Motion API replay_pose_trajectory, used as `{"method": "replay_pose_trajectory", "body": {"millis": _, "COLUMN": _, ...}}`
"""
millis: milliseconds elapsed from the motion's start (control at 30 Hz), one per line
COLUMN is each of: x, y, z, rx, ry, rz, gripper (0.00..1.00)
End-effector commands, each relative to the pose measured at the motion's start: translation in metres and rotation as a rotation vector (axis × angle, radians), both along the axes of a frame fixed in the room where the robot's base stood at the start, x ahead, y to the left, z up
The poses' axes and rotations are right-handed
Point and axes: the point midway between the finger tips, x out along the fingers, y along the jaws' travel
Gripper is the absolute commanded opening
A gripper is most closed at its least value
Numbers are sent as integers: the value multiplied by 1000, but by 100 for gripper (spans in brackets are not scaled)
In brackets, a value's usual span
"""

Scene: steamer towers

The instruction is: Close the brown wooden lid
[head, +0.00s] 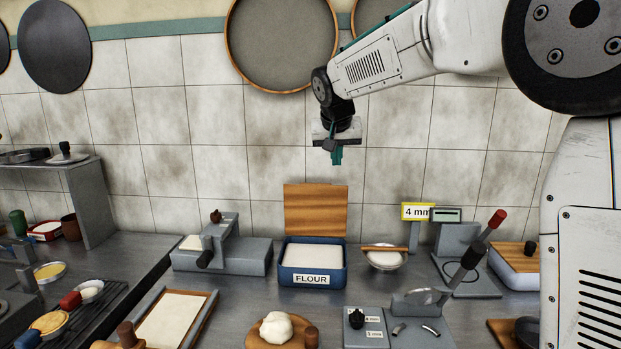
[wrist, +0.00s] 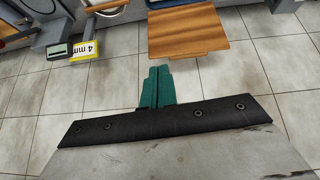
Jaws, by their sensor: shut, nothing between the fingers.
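The brown wooden lid (head: 316,209) stands upright, open, at the back edge of a blue box labelled FLOUR (head: 312,277). The box is full of white flour (head: 314,254). The lid also shows in the wrist view (wrist: 188,31), near the top and beyond my fingers. My gripper (head: 337,157) hangs above and slightly right of the lid, apart from it, in front of the tiled wall. Its green fingers (wrist: 157,87) are shut together with nothing between them.
A bowl with a rolling pin (head: 384,257) and a yellow "4 mm" sign (head: 418,212) stand right of the box. A grey machine (head: 222,255) stands to its left. Dough on a round board (head: 277,328) lies in front. The air around my gripper is clear.

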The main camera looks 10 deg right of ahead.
Motion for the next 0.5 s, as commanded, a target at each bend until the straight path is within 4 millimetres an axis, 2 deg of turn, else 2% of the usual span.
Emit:
{"method": "replay_pose_trajectory", "body": {"millis": 33, "x": 33, "y": 7, "z": -7, "rx": -1, "ry": -24, "rz": -8, "gripper": 0}}
{"method": "replay_pose_trajectory", "body": {"millis": 100, "x": 69, "y": 14, "z": -12, "rx": 1, "ry": -66, "rz": -19, "gripper": 0}}
{"method": "replay_pose_trajectory", "body": {"millis": 200, "x": 107, "y": 24, "z": -19, "rx": 5, "ry": -112, "rz": -31, "gripper": 0}}
{"method": "replay_pose_trajectory", "body": {"millis": 300, "x": 131, "y": 30, "z": -25, "rx": 10, "ry": -143, "rz": -38, "gripper": 0}}
{"method": "replay_pose_trajectory", "body": {"millis": 500, "x": 151, "y": 32, "z": -34, "rx": 14, "ry": -163, "rz": -43, "gripper": 0}}
